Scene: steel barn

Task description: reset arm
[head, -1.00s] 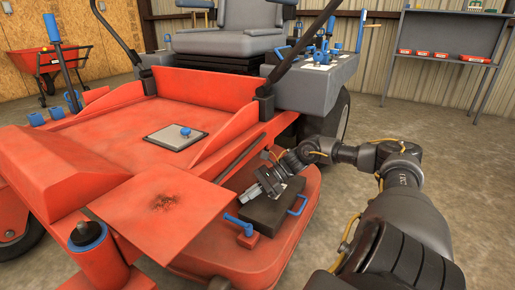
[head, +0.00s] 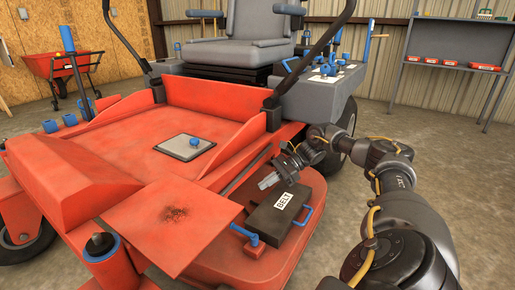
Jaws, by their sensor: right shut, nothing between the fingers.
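My right arm comes in from the lower right. Its gripper (head: 270,181) is shut and empty, just above the far left edge of a black cover (head: 269,222) with a white "BELT" label (head: 284,201). I cannot tell whether the fingertips touch the cover. The cover lies flat on the red mower deck (head: 232,260) and has a blue handle (head: 303,216) on its right side. A blue lever (head: 245,234) stands at the cover's front left corner. My left gripper is out of view.
The red mower (head: 215,105) with its grey seat (head: 237,50) fills the middle and left. Upright dark bars (head: 320,40) rise beside the seat. A grey workbench (head: 445,70) with red bins stands at the back right. The concrete floor at right is open.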

